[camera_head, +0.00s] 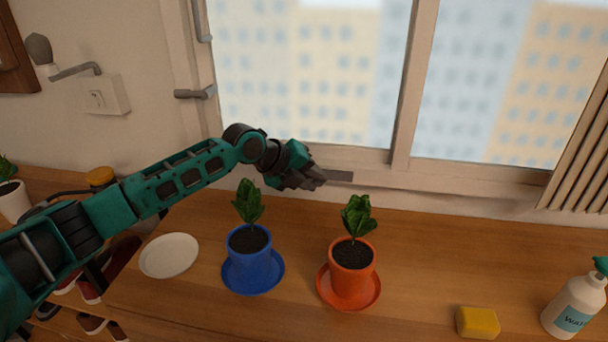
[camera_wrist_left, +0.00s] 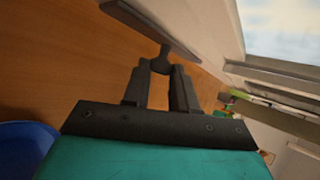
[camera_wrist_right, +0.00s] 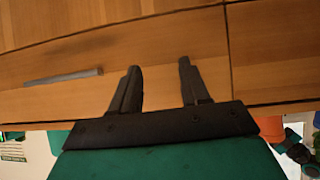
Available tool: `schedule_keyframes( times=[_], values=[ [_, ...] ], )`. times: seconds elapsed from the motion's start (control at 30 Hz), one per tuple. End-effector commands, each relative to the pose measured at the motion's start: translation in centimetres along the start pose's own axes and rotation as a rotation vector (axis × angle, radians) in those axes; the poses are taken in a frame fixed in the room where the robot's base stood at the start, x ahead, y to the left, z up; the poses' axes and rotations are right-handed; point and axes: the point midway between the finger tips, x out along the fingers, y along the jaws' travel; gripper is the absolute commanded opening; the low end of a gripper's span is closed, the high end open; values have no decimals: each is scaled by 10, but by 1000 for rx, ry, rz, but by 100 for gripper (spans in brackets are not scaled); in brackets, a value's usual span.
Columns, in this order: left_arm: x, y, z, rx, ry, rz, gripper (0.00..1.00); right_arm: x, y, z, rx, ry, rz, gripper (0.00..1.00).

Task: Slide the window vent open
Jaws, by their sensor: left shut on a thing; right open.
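The window vent shows as a grey slat (camera_head: 340,176) low on the white window frame, just above the wooden counter. My left gripper (camera_head: 320,178) reaches to its left end. In the left wrist view the fingers are shut on a small grey knob (camera_wrist_left: 161,63) that joins the long grey slat (camera_wrist_left: 150,27). The fingers and arm partly hide the slat in the head view. My right gripper (camera_wrist_right: 157,66) is open and empty in front of wooden fronts, and it is not in the head view.
A blue pot (camera_head: 250,264) and an orange pot (camera_head: 352,278) with plants stand below the left gripper. A grey bar handle (camera_wrist_right: 63,77) is near the right gripper.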

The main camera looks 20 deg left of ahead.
Motion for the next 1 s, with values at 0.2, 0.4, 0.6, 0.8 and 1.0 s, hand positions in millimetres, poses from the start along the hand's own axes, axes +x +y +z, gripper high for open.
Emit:
schedule_keyframes(
  times=[0.2, 0.4, 0.6, 0.8, 1.0],
  values=[
    [2, -2, -4, 1, 7, -8, 36, 0, -4, 0, 7, -1, -4, 46],
    [1, -2, -2, 1, 5, -6, 51, 0, -4, 0, 8, -1, -5, 46],
    [0, -2, -2, 1, 3, -6, 51, 0, -5, -1, 8, -1, -7, 46],
    [-20, -1, -1, 4, 2, -4, 51, -1, -5, -2, 8, -1, -7, 46],
    [-65, 0, -1, 4, 1, -3, 51, -2, -5, -4, 6, -2, -8, 46]
  ],
)
